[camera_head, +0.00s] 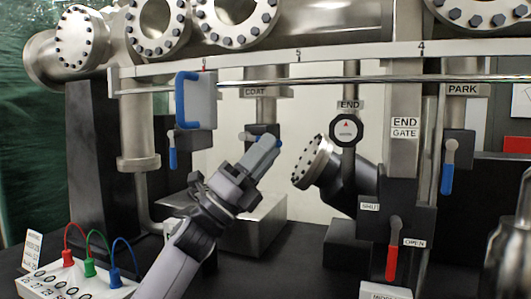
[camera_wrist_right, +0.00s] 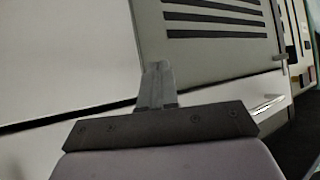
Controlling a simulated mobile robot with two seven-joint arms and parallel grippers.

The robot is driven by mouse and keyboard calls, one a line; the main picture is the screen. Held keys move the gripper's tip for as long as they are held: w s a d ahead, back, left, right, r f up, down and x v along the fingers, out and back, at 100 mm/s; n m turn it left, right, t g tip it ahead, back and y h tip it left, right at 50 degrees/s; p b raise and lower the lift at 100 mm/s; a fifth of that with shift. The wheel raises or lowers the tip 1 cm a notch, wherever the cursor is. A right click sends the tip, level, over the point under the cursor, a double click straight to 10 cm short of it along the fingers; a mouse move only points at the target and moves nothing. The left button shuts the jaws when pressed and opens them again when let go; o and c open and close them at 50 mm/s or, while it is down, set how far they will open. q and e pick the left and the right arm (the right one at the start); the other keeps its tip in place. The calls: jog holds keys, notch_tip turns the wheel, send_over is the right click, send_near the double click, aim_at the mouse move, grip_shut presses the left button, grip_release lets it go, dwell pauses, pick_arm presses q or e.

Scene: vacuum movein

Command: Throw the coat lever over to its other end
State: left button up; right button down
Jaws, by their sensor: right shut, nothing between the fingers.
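The COAT label (camera_head: 255,91) is on a grey pipe, with a dark valve block (camera_head: 262,129) below it. My left gripper (camera_head: 265,150) is in front of this block and covers most of the coat lever. A small silver piece (camera_head: 244,136) shows left of the block, and a small blue bit (camera_head: 279,144) shows at the fingertips. I cannot tell whether the blue bit is the lever's handle, nor which way the lever points. The left fingers look close together; their grip is unclear. My right gripper (camera_wrist_right: 156,80) is shut and empty, in front of pale panels.
A blue-handled lever (camera_head: 172,152) hangs at left, another below PARK (camera_head: 447,175). A red lever (camera_head: 392,250) stands between SHUT and OPEN labels. A long rail (camera_head: 300,83) with a blue-handled slider (camera_head: 195,100) crosses above. A flanged pipe (camera_head: 312,163) is right of my left gripper.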

pick_arm(q)
jog(key=b+v, duration=0.1)
jog(key=v, duration=0.6)
jog(key=shift+r, duration=0.1)
